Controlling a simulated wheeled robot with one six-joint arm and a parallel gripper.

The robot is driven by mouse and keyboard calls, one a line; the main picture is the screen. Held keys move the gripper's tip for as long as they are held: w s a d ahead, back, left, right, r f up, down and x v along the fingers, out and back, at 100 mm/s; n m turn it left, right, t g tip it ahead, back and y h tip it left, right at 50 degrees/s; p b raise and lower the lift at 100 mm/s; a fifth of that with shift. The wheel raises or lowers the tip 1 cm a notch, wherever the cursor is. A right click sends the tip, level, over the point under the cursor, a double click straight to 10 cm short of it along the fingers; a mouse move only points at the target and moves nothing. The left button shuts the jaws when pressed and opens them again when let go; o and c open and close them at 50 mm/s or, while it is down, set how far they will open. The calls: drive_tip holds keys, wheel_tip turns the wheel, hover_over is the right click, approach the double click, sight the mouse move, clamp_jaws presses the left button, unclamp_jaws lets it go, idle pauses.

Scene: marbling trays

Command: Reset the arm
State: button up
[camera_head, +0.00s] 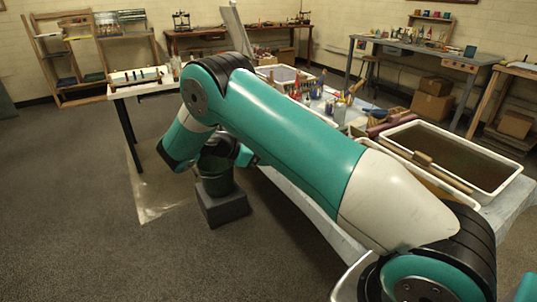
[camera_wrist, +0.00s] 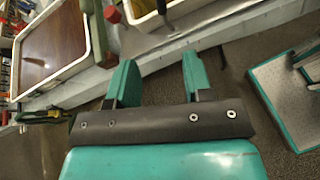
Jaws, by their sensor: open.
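My teal and white arm runs from the lower right up to its elbow at the upper middle of the head view, then bends down. Its far end hangs beside the long table, above the floor. My gripper shows in the wrist view (camera_wrist: 157,82) with its two teal fingers wide apart and nothing between them. Grey floor and the table's edge show beyond the fingers. In the head view I cannot make out the fingers.
The long table (camera_head: 517,205) carries a white tray of brown liquid (camera_head: 418,126), also in the wrist view (camera_wrist: 21,92), and several bottles and tools. A white-topped table (camera_head: 146,88) stands beyond the arm. A wooden rack (camera_head: 48,60) stands at the back. Carpet on the left is clear.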

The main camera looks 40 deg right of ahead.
idle(0.3)
drive_tip(key=s+a+r+m+t+y, duration=0.35)
drive_tip(key=s+a+r+y, duration=0.25)
drive_tip(key=a+r+y, duration=0.4)
drive_tip(key=s+a+r+y, duration=0.2)
drive_tip(key=s+a, duration=0.2)
drive_tip(key=s, duration=0.3)
drive_tip(key=s+a+r+m+y, duration=0.1)
drive_tip(key=s+a+r+y, duration=0.1)
drive_tip(key=s+a, duration=0.3)
drive_tip(key=s+a+r+m+y+p, duration=0.1)
drive_tip(key=s+a, duration=0.4)
drive_tip(key=s, duration=0.6)
drive_tip(key=shift+a+r+g+y, duration=0.15)
drive_tip(key=shift+r+g+y, duration=0.2)
drive_tip(key=shift+r+y, duration=0.45)
